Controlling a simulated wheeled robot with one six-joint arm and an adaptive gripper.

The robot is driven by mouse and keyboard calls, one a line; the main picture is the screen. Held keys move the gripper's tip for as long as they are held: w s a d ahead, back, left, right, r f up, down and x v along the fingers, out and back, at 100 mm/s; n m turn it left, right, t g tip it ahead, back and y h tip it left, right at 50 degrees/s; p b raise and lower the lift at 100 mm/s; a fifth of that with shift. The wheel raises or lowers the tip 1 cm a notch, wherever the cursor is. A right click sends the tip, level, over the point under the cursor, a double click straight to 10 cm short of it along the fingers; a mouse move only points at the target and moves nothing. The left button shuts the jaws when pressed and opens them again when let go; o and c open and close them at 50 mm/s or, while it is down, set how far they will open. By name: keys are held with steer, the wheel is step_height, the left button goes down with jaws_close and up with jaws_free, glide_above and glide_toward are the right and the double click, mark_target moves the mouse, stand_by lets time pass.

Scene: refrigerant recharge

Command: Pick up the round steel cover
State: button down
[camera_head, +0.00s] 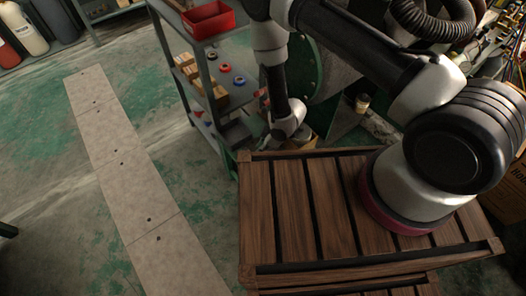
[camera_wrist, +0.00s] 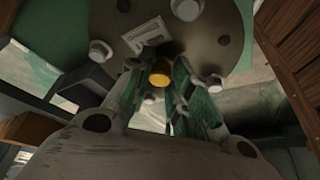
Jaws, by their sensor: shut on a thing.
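The round steel cover (camera_wrist: 216,42) is a grey disc with bolt heads around its edge and a pale label; it fills the top of the wrist view. A small brass-yellow knob (camera_wrist: 159,73) shows at its lower part. My gripper (camera_wrist: 162,82) has its two green-lined fingers on either side of this knob and is shut on the cover there. Whether the cover is apart from what lies behind it, I cannot tell. In the head view my arm reaches down beyond the wooden table; the cover and the fingertips cannot be made out there.
The slatted wooden table (camera_head: 290,205) stands close in front. A grey shelf (camera_head: 205,75) with a red bin (camera_head: 209,20) and small boxes stands beyond my arm. A large green round body (camera_head: 325,75) is behind the arm. The floor at left is open, with pale slabs (camera_head: 120,170).

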step_height(320, 180, up, 10)
stand_by(0.6)
steer(key=c, duration=2.1)
jaws_free()
jaws_close()
step_height(320, 180, up, 12)
steer(key=shift+w, duration=0.2)
